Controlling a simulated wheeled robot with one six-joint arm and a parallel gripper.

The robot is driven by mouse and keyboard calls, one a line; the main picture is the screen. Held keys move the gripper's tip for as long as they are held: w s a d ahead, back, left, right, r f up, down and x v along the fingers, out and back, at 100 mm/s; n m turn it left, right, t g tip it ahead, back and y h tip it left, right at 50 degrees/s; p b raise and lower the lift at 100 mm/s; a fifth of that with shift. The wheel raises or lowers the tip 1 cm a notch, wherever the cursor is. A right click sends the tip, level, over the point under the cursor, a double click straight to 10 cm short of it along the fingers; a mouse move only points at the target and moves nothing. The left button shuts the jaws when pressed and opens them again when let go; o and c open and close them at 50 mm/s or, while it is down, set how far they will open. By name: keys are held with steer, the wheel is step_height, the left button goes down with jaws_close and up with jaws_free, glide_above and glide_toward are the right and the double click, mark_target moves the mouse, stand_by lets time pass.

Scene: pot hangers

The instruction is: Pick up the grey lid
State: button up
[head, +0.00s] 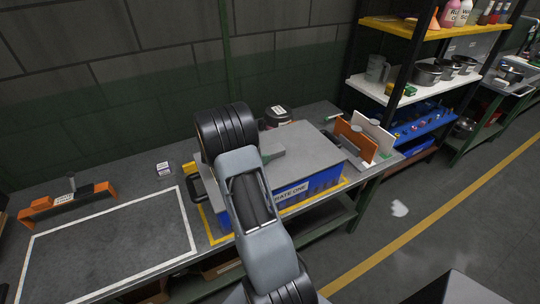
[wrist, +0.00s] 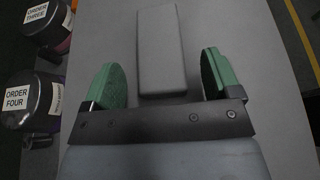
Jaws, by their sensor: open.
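The grey lid (head: 305,143) lies flat on the blue crate labelled CRATE ONE (head: 318,186), on the bench right of my arm. In the wrist view the lid (wrist: 250,60) fills most of the picture, with a dark grey block-shaped handle (wrist: 161,48) on it. My gripper (wrist: 163,75) is open, its green fingers to the left and right of the handle's near end, with clear gaps on both sides. I cannot tell how high the fingertips are above the lid. In the head view my arm hides part of the lid and crate.
Dark containers labelled ORDER THREE (wrist: 37,15) and ORDER FOUR (wrist: 20,97) stand beside the lid. Orange (head: 354,143) and white boards stand right of the crate. An orange rack (head: 66,202) is at far left. The white-outlined bench area (head: 110,245) is clear.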

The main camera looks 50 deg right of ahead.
steer(key=shift+x, duration=1.15)
steer(key=c, duration=1.2)
steer(key=shift+c, duration=0.4)
steer(key=shift+r, duration=0.15)
